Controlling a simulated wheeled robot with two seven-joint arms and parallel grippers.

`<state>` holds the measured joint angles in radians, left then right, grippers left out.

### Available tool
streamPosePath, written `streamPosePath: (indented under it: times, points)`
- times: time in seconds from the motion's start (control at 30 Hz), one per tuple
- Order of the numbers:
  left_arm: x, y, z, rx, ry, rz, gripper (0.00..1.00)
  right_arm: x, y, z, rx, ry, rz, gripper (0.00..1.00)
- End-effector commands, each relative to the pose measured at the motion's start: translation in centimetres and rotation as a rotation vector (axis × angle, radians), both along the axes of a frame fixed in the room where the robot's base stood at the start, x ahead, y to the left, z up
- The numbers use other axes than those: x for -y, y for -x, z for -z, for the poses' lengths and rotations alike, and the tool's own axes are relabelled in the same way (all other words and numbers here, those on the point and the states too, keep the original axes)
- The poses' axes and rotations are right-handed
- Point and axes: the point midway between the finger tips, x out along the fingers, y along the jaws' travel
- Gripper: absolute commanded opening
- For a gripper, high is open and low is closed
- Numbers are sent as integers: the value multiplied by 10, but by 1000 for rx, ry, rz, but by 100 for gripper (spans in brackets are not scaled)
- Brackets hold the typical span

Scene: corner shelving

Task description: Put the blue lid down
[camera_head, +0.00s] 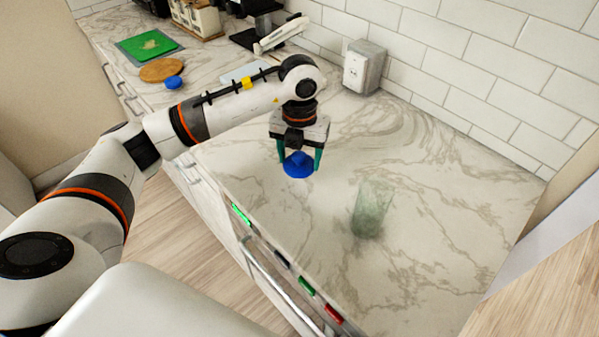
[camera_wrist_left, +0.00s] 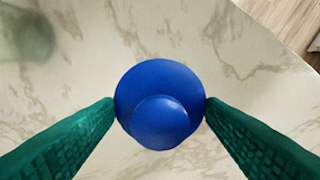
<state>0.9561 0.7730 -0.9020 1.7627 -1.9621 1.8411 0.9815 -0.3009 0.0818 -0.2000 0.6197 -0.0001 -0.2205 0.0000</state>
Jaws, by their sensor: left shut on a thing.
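The blue lid (camera_head: 299,166) is round with a knob on top. My left gripper (camera_head: 300,162) is shut on it, with one green finger on each side, over the marble counter (camera_head: 300,225). In the left wrist view the lid (camera_wrist_left: 160,88) sits between the two green fingertips (camera_wrist_left: 160,110), knob towards the camera. I cannot tell whether the lid touches the counter. A second blue round thing (camera_head: 173,82) lies farther back on the counter by a round wooden board. My right gripper is not in view.
A greenish clear glass (camera_head: 372,208) stands on the counter right of the lid; it shows blurred in the left wrist view (camera_wrist_left: 27,32). A white box (camera_head: 363,66) stands by the tiled wall. A wooden board (camera_head: 162,70) and green board (camera_head: 149,45) lie behind. Counter around the lid is clear.

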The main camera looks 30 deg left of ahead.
Motion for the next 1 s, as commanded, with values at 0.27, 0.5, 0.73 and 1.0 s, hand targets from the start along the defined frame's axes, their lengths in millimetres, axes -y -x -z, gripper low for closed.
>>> streamPosePath:
  times: [0.27, 0.5, 0.73, 1.0]
  points:
    - [0, 0, 26, -1, -1, 3, 42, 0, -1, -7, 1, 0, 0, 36]
    - [0, 0, 55, 0, -1, 3, 42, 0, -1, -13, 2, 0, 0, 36]
    - [0, 0, 56, 2, 0, 4, 42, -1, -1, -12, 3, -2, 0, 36]
    - [0, 0, 59, 2, 0, 4, 86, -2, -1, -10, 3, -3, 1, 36]
